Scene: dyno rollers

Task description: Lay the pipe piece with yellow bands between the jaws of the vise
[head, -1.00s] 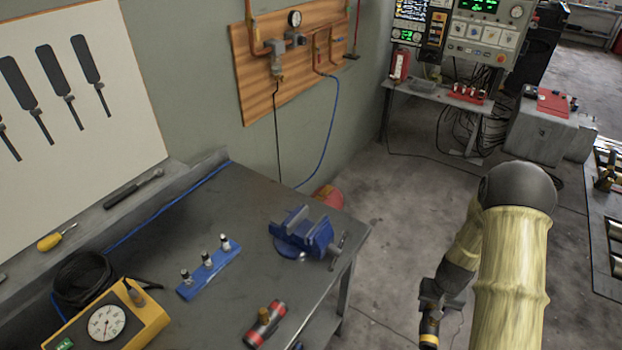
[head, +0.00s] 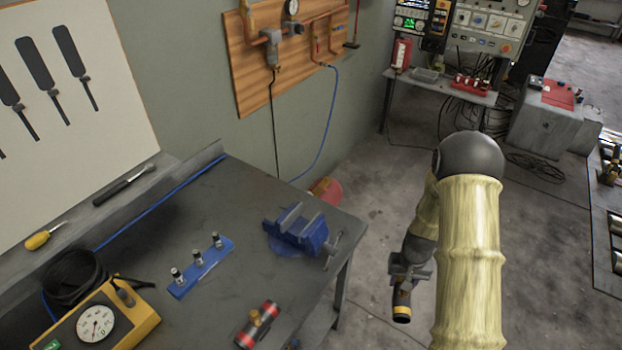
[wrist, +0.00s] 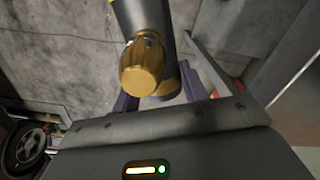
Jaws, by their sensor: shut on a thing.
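The pipe piece with yellow bands (head: 402,306) is in my gripper (head: 406,278), hanging over the floor to the right of the bench. In the wrist view the pipe piece (wrist: 140,18) shows as a dark tube with a brass knob and a yellow band; my gripper's fingers (wrist: 158,98) are shut on it and partly hidden behind it. The blue vise (head: 290,243) stands at the bench's right corner, with a gap between its jaws. The held piece is to the right of the vise and apart from it.
The bench (head: 215,305) also bears a pipe piece with red ends (head: 268,309), a blue holder (head: 187,287) with upright fittings, and a yellow gauge box (head: 140,327). A wooden panel with pipes (head: 250,80) hangs behind. Floor is clear between bench and arm.

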